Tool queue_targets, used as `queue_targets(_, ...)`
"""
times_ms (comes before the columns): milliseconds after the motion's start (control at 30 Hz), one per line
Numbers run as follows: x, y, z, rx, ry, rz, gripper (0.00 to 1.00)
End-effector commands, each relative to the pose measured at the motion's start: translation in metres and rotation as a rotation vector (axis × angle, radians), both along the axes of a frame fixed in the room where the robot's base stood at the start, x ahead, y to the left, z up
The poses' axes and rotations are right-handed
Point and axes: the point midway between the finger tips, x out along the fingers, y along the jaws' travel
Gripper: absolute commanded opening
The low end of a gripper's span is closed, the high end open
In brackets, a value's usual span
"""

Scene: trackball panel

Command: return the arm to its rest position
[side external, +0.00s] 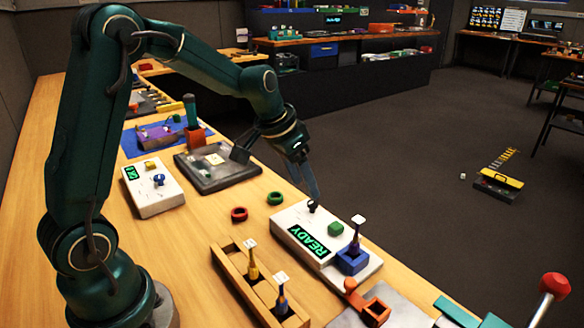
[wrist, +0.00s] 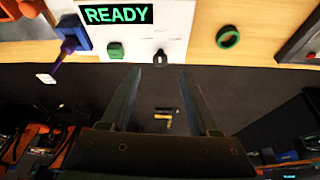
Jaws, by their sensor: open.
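My arm reaches out over the bench from the left in the side view. My gripper (side external: 312,194) points down with its fingers apart and empty, close to the small black knob (side external: 312,206) on the white panel (side external: 285,232). In the wrist view my gripper (wrist: 160,74) shows two separated fingers. The knob (wrist: 160,57) appears just beyond the tips, between them. Whether a finger touches it I cannot tell. The panel's display (side external: 307,242) reads READY in green. A green button (side external: 336,229) sits beside it.
A blue holder (side external: 352,261) with an upright purple-shafted tool stands at the panel's right end. A wooden rack (side external: 233,268) with tools is in front. Red (side external: 239,214) and green (side external: 275,198) rings, a dark tray (side external: 222,174) and a white box (side external: 150,190) lie left.

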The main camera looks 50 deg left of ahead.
Motion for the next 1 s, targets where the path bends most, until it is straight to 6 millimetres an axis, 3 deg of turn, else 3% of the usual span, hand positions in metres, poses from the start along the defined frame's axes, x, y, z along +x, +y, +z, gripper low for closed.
queue_targets(67,0.001,-0.003,0.005,0.004,-0.015,-0.01,0.62)
queue_targets(267,-0.007,-0.023,0.052,0.037,-0.128,-0.067,0.62)
queue_targets(400,-0.037,-0.044,0.084,0.052,-0.187,-0.099,0.62)
queue_targets(533,-0.074,-0.059,0.099,0.051,-0.218,-0.106,0.62)
queue_targets(767,-0.143,-0.073,0.097,0.034,-0.226,-0.074,0.62)
queue_targets(1000,-0.196,-0.07,0.064,0.011,-0.138,0.032,0.62)
